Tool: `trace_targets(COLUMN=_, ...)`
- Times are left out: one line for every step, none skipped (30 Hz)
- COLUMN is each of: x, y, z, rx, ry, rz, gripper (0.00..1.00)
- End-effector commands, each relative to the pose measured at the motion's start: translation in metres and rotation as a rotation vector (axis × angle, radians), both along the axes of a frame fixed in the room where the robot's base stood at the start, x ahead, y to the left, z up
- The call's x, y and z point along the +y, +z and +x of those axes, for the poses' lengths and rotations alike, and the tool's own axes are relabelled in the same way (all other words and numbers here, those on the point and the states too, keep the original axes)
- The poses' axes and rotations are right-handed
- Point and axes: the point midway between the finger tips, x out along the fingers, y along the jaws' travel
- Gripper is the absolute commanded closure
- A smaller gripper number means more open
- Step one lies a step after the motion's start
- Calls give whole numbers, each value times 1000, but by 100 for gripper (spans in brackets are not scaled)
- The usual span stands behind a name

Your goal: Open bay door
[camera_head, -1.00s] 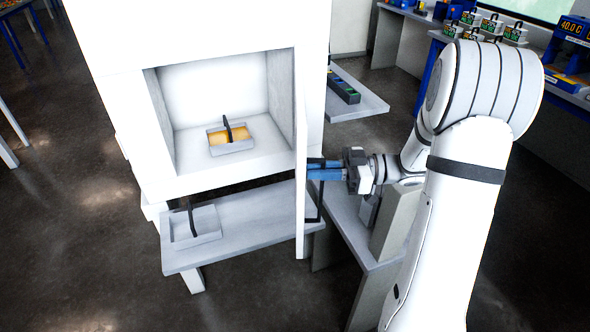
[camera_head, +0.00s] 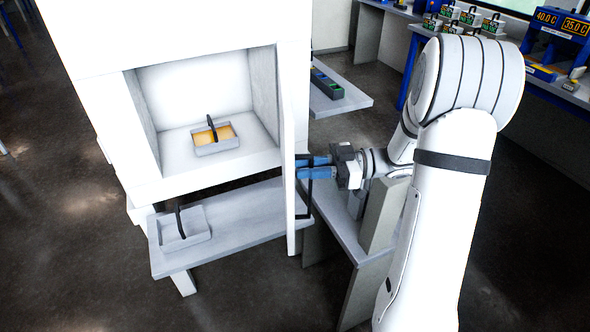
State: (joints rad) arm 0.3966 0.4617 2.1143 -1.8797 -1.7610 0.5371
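The bay door (camera_head: 291,205) is a white panel seen nearly edge-on. It stands swung out at the right side of the white cabinet's bay, so the bay front is open. A black bar handle (camera_head: 304,205) is on the door's right face. My gripper (camera_head: 304,167) has blue fingers that reach the handle from the right, one above the other. The fingers overlap the handle in the picture. Whether they grip it or only stand around it is not clear. Inside the bay (camera_head: 175,155) sits a grey tray (camera_head: 218,149) with orange contents and a black handle.
A grey shelf (camera_head: 245,215) below the bay holds a second grey tray (camera_head: 183,243) with a black handle. A grey bench (camera_head: 345,235) stands under my forearm, close to the door. Another surface (camera_head: 350,102) behind holds a dark rack (camera_head: 326,85). Dark floor is clear at left.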

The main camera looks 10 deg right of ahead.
Motion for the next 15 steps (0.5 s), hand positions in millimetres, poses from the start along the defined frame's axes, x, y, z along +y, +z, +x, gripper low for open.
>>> trace_targets(x=0, y=0, z=0, rx=0, ry=2, rz=1, gripper=82)
trace_targets(x=0, y=1, z=0, rx=0, ry=2, rz=1, gripper=82)
trace_targets(x=0, y=1, z=0, rx=0, ry=2, rz=1, gripper=82)
trace_targets(x=0, y=1, z=0, rx=0, ry=2, rz=1, gripper=82)
trace_targets(x=1, y=1, z=0, rx=0, ry=2, rz=1, gripper=82)
trace_targets(x=1, y=1, z=0, rx=0, ry=2, rz=1, gripper=82)
trace_targets(x=1, y=1, z=0, rx=-1, ry=2, rz=1, gripper=82)
trace_targets(x=1, y=1, z=0, rx=-1, ry=2, rz=1, gripper=82)
trace_targets(x=1, y=2, z=0, rx=-1, ry=2, rz=1, gripper=82)
trace_targets(x=0, y=3, z=0, rx=-2, ry=2, rz=1, gripper=82)
trace_targets(x=0, y=5, z=0, rx=-3, ry=1, rz=1, gripper=82)
trace_targets(x=0, y=8, z=0, rx=-4, ry=1, rz=0, gripper=82)
trace_targets(x=0, y=11, z=0, rx=-5, ry=1, rz=0, gripper=82)
trace_targets(x=0, y=15, z=0, rx=-5, ry=0, rz=0, gripper=82)
trace_targets(x=0, y=22, z=-1, rx=-7, ry=0, rz=-1, gripper=82)
